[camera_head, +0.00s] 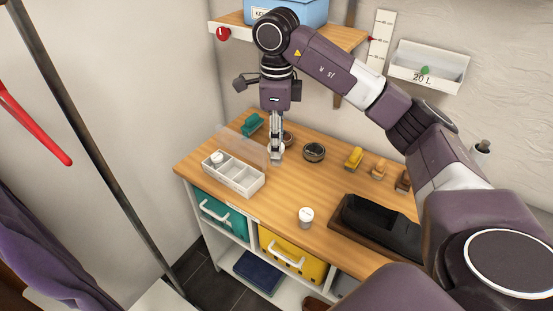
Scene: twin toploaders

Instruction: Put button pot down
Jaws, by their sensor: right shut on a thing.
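My right gripper (276,157) points straight down over the back left part of the wooden worktop (255,209). It is shut on a small pale thing, apparently the button pot (275,149), mostly hidden by the fingers. I cannot tell whether the pot touches the worktop. A white divided tray (248,189) with a raised clear lid (241,146) stands to the left of the gripper. A white pot (217,158) sits in the tray's left compartment. My left gripper is not in view.
A dark round tin (314,152) stands right of the gripper, and another (288,139) just behind it. A white-topped pot (306,216) stands near the front edge. The worktop's middle is clear.

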